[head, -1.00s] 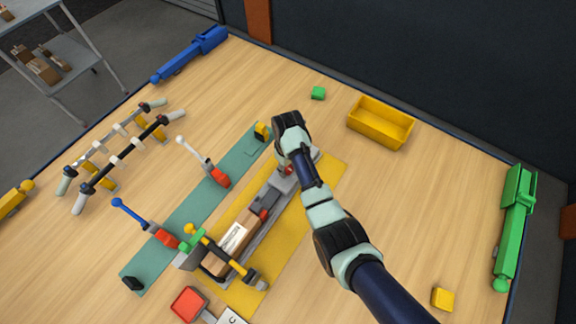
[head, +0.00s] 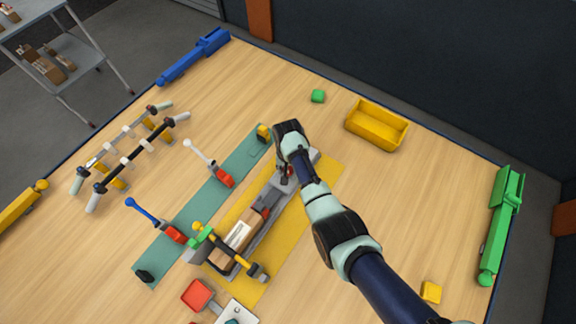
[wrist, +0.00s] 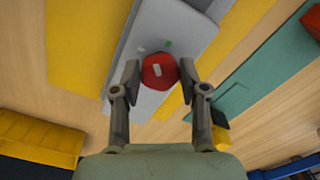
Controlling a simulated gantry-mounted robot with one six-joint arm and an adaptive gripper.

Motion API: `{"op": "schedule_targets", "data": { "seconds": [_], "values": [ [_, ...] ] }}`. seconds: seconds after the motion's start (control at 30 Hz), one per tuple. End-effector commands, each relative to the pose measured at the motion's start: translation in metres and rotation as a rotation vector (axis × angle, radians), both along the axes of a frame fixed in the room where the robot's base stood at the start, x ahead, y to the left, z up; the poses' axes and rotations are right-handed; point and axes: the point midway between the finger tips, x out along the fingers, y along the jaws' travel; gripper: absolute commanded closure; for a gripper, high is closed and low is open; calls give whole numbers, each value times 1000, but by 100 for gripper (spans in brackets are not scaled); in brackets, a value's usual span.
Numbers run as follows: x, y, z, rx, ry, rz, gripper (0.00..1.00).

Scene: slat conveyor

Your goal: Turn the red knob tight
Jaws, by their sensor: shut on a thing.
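The red knob (wrist: 158,72) stands on a grey block (wrist: 172,28) in the wrist view, with a white mark on its top. A green dot and a pale mark are on the block beside it. My gripper (wrist: 159,76) has one finger on each side of the knob and is shut on it. In the head view the red knob (head: 290,171) shows small under my wrist, at the far end of the grey vise-like fixture (head: 279,212) on the yellow mat. My fingers are mostly hidden there.
A brown box (head: 232,247) sits in the fixture's near end, beside a yellow-handled clamp (head: 236,252). A teal strip (head: 197,209) with lever clamps lies to the left. The table's right side is mostly clear.

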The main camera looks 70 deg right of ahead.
Motion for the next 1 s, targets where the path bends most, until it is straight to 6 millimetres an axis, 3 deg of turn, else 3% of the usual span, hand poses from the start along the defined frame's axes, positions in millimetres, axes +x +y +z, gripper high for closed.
{"op": "schedule_targets", "data": {
  "seconds": [0.6, 1.0],
  "values": [
    [2, 0, 1, -1, 0, -542, 92],
    [2, -1, 1, -2, -1, -718, 92]
  ]
}}
